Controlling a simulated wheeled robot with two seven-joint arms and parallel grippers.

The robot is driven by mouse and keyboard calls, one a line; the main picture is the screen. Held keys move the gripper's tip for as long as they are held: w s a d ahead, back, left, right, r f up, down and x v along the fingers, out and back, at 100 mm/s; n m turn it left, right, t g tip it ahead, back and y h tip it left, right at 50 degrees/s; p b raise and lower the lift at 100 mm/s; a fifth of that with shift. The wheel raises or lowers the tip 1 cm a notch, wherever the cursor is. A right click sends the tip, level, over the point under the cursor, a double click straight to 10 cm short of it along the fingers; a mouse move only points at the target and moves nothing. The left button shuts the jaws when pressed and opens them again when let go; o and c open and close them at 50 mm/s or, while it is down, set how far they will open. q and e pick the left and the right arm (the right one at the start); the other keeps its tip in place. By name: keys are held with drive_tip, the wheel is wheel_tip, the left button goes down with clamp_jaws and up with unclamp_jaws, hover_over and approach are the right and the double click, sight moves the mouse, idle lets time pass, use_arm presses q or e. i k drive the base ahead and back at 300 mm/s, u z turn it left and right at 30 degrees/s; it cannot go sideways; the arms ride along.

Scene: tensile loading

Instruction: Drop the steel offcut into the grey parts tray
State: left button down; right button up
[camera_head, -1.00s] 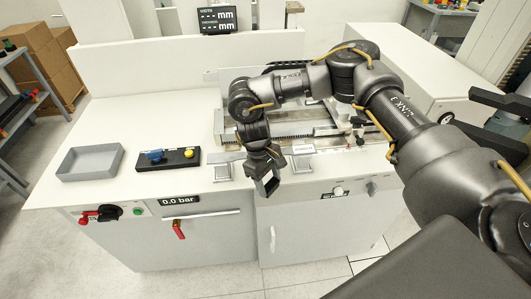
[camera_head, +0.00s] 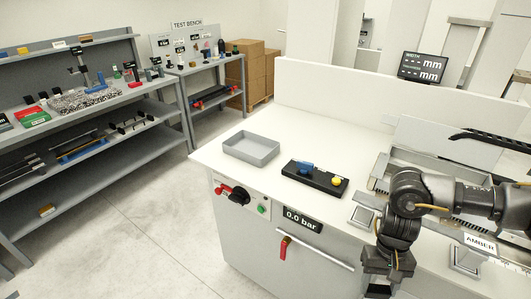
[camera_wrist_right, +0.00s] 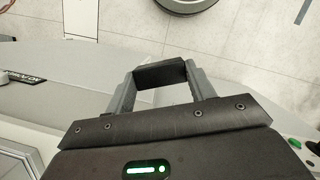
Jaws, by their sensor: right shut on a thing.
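The grey parts tray (camera_head: 251,148) is a shallow open box on the left part of the white bench top in the head view. It looks empty. My right gripper (camera_head: 377,287) is low at the right in the head view, pointing down by the bench's front edge, well to the right of the tray. In the right wrist view, the gripper (camera_wrist_right: 161,80) has its two grey fingers closed on a dark block, the steel offcut (camera_wrist_right: 161,74), which spans between the fingertips. My left gripper is out of view.
A machine with a rail and small square pads is at the right. Shelves (camera_head: 95,120) stand at the left across open floor.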

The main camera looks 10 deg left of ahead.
sight(256, 152)
drive_tip(key=u, duration=2.2)
drive_tip(key=i, duration=3.3)
drive_tip(key=z, duration=2.95)
